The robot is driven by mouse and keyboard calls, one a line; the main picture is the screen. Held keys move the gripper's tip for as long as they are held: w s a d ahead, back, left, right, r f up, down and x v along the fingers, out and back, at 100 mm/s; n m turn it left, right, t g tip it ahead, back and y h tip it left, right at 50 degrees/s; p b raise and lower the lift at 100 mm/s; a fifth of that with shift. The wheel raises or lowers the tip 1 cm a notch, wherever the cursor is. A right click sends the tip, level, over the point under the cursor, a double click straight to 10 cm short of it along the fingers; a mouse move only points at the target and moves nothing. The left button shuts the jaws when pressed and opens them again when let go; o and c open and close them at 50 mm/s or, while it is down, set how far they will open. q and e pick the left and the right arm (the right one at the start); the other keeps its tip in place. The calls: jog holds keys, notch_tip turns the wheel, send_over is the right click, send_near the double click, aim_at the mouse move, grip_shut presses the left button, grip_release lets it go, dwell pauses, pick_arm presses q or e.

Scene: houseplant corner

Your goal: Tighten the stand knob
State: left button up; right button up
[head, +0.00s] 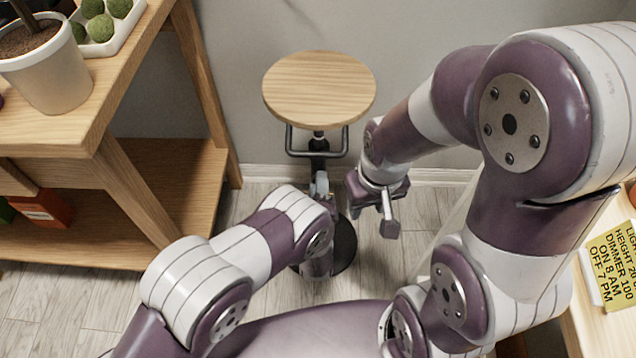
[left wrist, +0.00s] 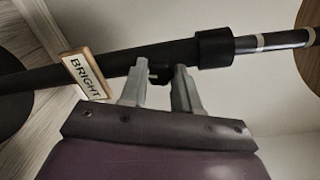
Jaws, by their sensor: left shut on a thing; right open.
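The stand has a round wooden top (head: 318,88) and a dark round base (head: 345,258). In the left wrist view its black pole (left wrist: 105,68) crosses the picture, with a thicker collar (left wrist: 213,48) and a paler marked rod beyond it. The small dark stand knob (left wrist: 160,72) sits on the pole between the fingers of my left gripper (left wrist: 160,92), which is shut on it. In the head view my left gripper (head: 319,185) is at the pole below the top; the knob is hidden there. My right gripper (head: 376,205) is open and empty, right of the pole.
A tag reading BRIGHT (left wrist: 85,75) is beside the pole near my left fingers. A wooden shelf (head: 150,165) with a potted plant (head: 50,75) and a tray of green balls stands left. A yellow note (head: 612,262) lies at right. A wall is behind the stand.

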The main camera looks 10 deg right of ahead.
pick_arm(q)
jog(key=m, duration=0.8)
jog(key=shift+f+m+y+p, duration=0.1)
jog(key=shift+m+y+p, duration=0.2)
jog(key=shift+m, duration=0.1)
dwell(0.4)
jog(key=o, duration=1.1)
jog(key=shift+c, duration=0.2)
